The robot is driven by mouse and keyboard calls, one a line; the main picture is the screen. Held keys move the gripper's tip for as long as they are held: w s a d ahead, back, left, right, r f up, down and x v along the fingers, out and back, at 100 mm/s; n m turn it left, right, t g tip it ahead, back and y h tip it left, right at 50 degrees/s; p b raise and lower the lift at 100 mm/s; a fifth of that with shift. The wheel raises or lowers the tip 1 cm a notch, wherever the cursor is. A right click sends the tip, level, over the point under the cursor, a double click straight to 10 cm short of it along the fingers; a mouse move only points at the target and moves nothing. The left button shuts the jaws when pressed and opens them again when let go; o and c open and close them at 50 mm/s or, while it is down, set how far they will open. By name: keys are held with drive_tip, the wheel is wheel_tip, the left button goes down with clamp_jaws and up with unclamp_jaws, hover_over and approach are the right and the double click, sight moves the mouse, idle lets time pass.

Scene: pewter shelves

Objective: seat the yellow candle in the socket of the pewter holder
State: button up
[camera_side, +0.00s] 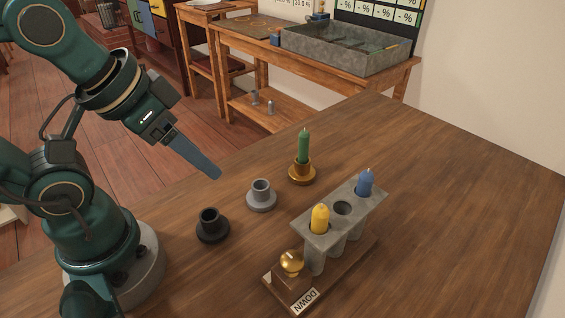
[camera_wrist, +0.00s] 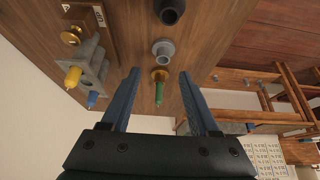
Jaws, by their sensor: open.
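The yellow candle (camera_side: 320,217) stands upright in the front hole of a grey rack on a wooden base; it also shows in the wrist view (camera_wrist: 73,76). The pewter holder (camera_side: 261,196) is a grey cup on a round foot with an empty socket, on the table left of the rack; the wrist view shows it too (camera_wrist: 163,50). My gripper (camera_side: 217,174) is above the table, up and left of the pewter holder in the side view. Its blue fingers (camera_wrist: 163,95) are apart in the wrist view, with nothing held between them.
The rack (camera_side: 340,226) also holds a blue candle (camera_side: 365,183); its middle hole is empty. A green candle (camera_side: 303,147) stands in a brass holder (camera_side: 301,174). A black holder (camera_side: 211,226) is empty. A gold knob (camera_side: 291,262) sits on the rack's base. The table's right side is clear.

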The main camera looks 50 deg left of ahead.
wheel_tip(320, 180, up, 4)
drive_tip(key=w+d+n, duration=0.1)
drive_tip(key=w+n, duration=0.1)
drive_tip(key=m+g, duration=0.2)
drive_tip(key=g, duration=0.3)
hover_over(322, 208)
drive_tip(key=shift+w+a+f, duration=0.1)
drive_tip(key=shift+a+f, duration=0.05)
drive_tip(key=shift+f, duration=0.3)
drive_tip(key=shift+w+a+f, duration=0.1)
drive_tip(key=shift+f, duration=0.35)
drive_tip(key=shift+s+d+f+g, duration=0.25)
drive_tip(key=shift+f+g, duration=0.05)
drive_tip(key=shift+f, duration=2.5)
